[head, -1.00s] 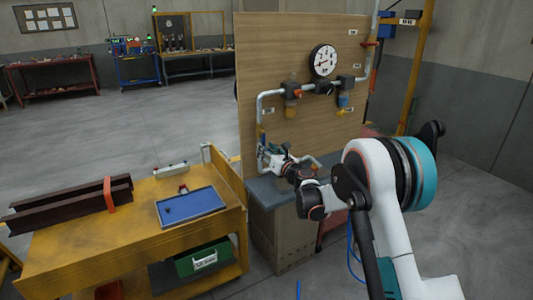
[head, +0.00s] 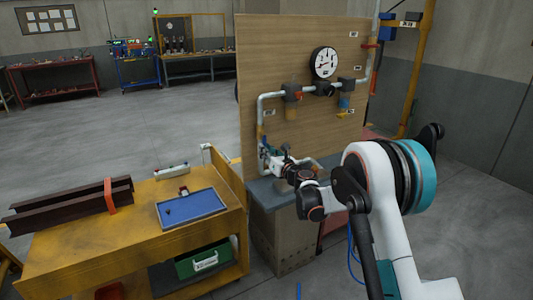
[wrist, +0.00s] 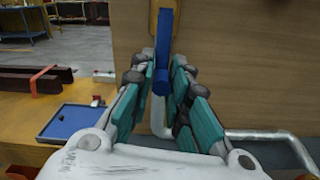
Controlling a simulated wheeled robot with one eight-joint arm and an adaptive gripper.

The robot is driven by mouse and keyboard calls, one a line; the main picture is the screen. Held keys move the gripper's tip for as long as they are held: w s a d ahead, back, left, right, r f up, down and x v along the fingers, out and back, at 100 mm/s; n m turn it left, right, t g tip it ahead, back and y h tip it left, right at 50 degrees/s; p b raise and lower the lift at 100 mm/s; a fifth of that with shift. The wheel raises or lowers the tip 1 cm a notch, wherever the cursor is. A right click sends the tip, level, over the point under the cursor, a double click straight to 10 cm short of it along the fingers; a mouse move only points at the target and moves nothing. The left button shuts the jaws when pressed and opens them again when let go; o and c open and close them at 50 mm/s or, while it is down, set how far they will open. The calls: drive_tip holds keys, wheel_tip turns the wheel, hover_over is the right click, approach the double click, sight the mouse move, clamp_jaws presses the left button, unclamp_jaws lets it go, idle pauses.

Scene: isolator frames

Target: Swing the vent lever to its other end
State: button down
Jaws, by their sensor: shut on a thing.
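The blue lever (wrist: 164,60), which I take to be the vent lever, stands roughly upright in the wrist view in front of a pipe. My gripper (wrist: 163,85) has its teal finger pads on both sides of the lever and is shut on it near its lower end. In the head view my gripper (head: 272,158) is at the lower left of the wooden panel, by the left pipe. There the lever is too small and too covered by the gripper to make out clearly.
The wooden panel (head: 300,50) carries a gauge (head: 324,62), white pipes (head: 316,87) and other valves close to the arm. A grey bench (head: 265,190) lies below. At left is a yellow cart (head: 90,245) with a blue tray (head: 191,208) and dark beams.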

drive_tip(key=shift+w+d+n, duration=0.25)
drive_tip(key=shift+d+n, duration=0.15)
drive_tip(key=shift+d, duration=0.05)
drive_tip(key=w+d+r+n+p, duration=0.2)
drive_tip(key=r+n, duration=0.4)
drive_tip(key=n, duration=1)
drive_tip(key=shift+w+d+r+n, duration=0.35)
drive_tip(key=shift+w+d, duration=0.35)
drive_tip(key=shift+d, duration=0.7)
drive_tip(key=c, duration=1.6)
unclamp_jaws()
drive_tip(key=shift+s, duration=0.1)
drive_tip(key=shift+o, duration=0.2)
drive_tip(key=shift+n, duration=0.25)
